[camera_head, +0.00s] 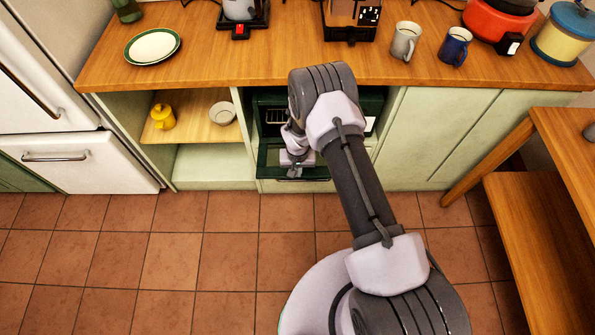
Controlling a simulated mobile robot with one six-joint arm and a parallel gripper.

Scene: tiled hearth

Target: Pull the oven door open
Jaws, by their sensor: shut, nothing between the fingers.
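A dark green oven (263,103) is set in the cabinet row under the counter, partly hidden by my arm. A wire rack shows in its dark opening. The oven door (269,155) is tipped down and outward below the opening, with its far edge and handle toward the floor side. How far it is lowered is hard to tell from above. My gripper (293,172) is shut and empty at the door, over its inner face near the front edge. Whether it touches the door cannot be told.
Open shelves left of the oven hold a yellow pot (163,117) and a white bowl (222,113). The counter (215,60) carries a plate, two mugs and appliances. A wooden table (565,140) and bench (545,235) stand at right. The tiled floor (170,262) at left is clear.

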